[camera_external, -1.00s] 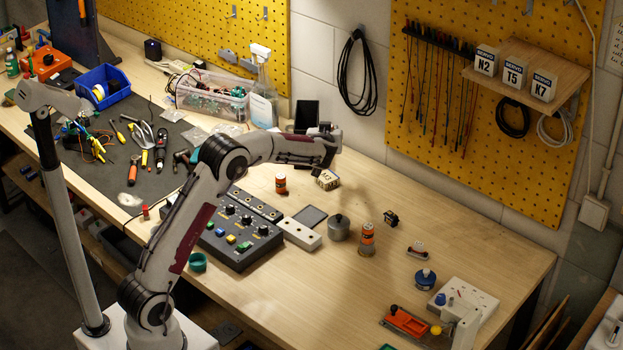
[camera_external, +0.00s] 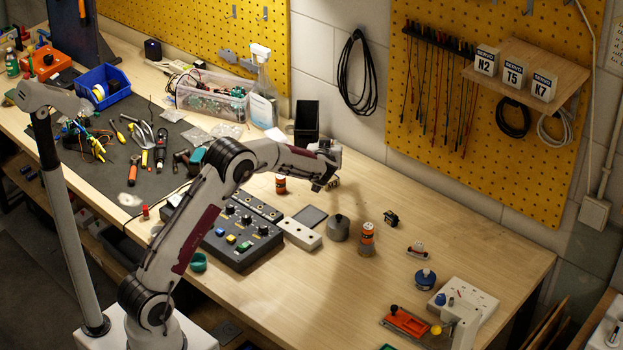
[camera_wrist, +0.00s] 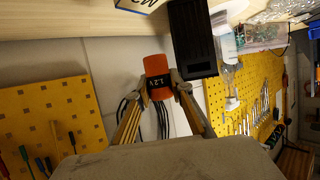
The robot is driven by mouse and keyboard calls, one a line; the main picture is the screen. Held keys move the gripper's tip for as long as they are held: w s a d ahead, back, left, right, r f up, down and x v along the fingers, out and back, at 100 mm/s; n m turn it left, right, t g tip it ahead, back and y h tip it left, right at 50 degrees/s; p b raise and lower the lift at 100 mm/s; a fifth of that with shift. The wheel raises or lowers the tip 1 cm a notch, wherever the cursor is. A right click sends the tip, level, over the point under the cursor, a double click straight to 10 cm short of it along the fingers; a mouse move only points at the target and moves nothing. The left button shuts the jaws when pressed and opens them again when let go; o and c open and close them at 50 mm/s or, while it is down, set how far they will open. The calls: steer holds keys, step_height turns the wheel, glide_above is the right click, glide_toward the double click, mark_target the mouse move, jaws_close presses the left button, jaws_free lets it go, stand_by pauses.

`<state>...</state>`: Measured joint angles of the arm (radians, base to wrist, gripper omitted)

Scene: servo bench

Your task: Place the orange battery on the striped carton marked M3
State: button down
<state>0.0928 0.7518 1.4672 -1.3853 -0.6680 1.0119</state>
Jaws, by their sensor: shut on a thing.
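The orange battery (camera_wrist: 158,70), marked 1.2 V, is between the fingertips of my gripper (camera_wrist: 160,92) in the wrist view. My gripper is shut on it. In the external view my gripper (camera_external: 321,182) points down close by the carton, and I cannot make out the battery there. The carton (camera_external: 333,184) is small and pale, on the bench behind the control box, and partly hidden by my gripper. In the wrist view only an edge of the carton (camera_wrist: 136,5) with part of its marking shows at the top, apart from the battery.
A tall black bin (camera_external: 306,119) stands close behind my gripper. An orange-labelled cylinder (camera_external: 281,184) stands to the left. A grey weight (camera_external: 339,229) and another orange cylinder (camera_external: 367,238) stand in front.

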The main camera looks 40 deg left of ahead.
steer(key=shift+f, duration=1.65)
steer(key=shift+f, duration=1.85)
steer(key=shift+f, duration=0.15)
steer(key=c, duration=1.8)
jaws_free()
steer(key=shift+v, duration=6.1)
